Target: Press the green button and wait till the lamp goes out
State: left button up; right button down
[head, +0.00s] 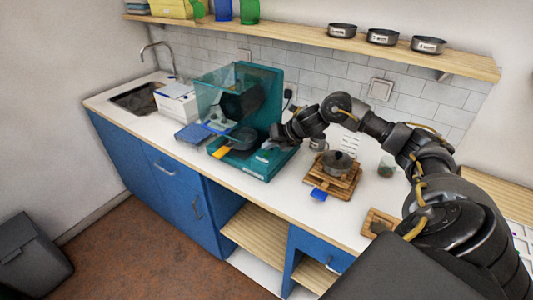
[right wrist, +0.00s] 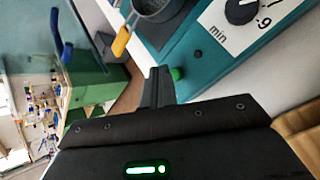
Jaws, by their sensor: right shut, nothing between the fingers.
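A teal machine (head: 283,88) with a clear raised cover stands on the counter; it also shows in the right wrist view (right wrist: 208,52). The green button (right wrist: 177,73) is on its teal front, below a white panel with a black dial (right wrist: 240,10) marked "min". My right gripper (head: 270,143) is at the machine's right front. In the right wrist view its closed fingers (right wrist: 160,76) are empty, and their tips appear right beside the button. I cannot tell whether they touch it. I cannot make out a lamp on the machine. My left gripper is out of view.
A pan (head: 242,138) with an orange handle sits in the machine. A lidded pot (head: 337,162) on a wooden stand and a glass jar (head: 387,166) stand to the right, near my right arm. A sink (head: 138,97) is at the far left.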

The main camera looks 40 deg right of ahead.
jog(key=shift+f, duration=0.4)
